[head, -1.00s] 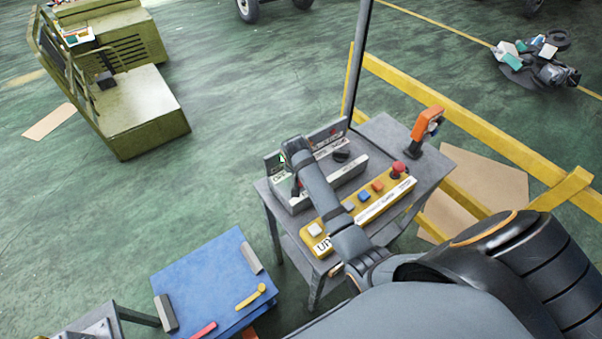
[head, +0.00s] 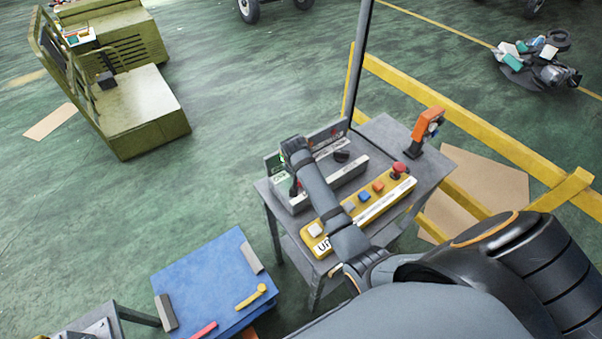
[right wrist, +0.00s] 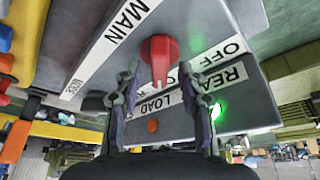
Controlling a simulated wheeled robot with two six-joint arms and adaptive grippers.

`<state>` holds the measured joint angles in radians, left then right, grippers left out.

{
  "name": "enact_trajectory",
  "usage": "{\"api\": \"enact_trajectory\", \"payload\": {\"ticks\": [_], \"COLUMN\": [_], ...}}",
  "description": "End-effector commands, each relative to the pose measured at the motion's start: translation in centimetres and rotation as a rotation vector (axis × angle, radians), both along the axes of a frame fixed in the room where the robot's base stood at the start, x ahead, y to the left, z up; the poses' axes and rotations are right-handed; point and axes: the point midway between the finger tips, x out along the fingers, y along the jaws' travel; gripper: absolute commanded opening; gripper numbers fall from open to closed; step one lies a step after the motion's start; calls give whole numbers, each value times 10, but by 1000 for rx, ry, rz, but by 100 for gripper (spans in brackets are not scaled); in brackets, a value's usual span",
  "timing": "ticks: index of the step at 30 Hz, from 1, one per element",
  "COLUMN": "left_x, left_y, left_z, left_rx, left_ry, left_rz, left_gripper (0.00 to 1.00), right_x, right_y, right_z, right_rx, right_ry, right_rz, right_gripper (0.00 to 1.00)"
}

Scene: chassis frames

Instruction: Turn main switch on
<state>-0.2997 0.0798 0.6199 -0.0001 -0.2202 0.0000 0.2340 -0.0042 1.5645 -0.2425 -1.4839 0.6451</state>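The red main switch knob (right wrist: 160,55) sits on the grey control box (right wrist: 85,50) in the right wrist view, beside a MAIN label (right wrist: 128,20). An OFF label (right wrist: 228,50) is on its right; lettering below the knob is partly hidden. My right gripper (right wrist: 160,75) is open, its fingertips on either side of the knob's lower end. Contact with the knob cannot be told. A green lamp (right wrist: 217,112) glows beside the READY label. In the head view my right wrist covers the left part of the control box (head: 345,172). My left gripper is out of view.
The yellow button panel (head: 365,212) lies in front of the box on the grey table (head: 378,130). An orange handle device (head: 427,128) stands at the table's right. A dark post (head: 360,60) and yellow rails (head: 470,100) stand behind. A blue platform (head: 205,280) is lower left.

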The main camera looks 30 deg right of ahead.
Motion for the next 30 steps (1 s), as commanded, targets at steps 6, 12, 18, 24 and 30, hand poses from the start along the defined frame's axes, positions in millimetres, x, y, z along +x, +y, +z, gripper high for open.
{"api": "enact_trajectory", "payload": {"ticks": [6, 12, 18, 24, 30], "left_x": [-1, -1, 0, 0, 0], "left_y": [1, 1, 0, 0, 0], "left_z": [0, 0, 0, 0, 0], "left_rx": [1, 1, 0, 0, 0], "left_ry": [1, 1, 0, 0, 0], "left_rz": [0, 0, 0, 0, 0], "left_gripper": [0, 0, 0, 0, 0], "right_x": [-3, -16, -30, -36, -37], "right_y": [3, 14, 24, 28, 29], "right_z": [10, 52, 92, 110, 111], "right_rx": [1, 3, 2, 1, 0], "right_ry": [-2, -5, -3, -1, 0], "right_rz": [1, 0, -1, 0, 0], "right_gripper": [40, 40, 40, 40, 40]}}
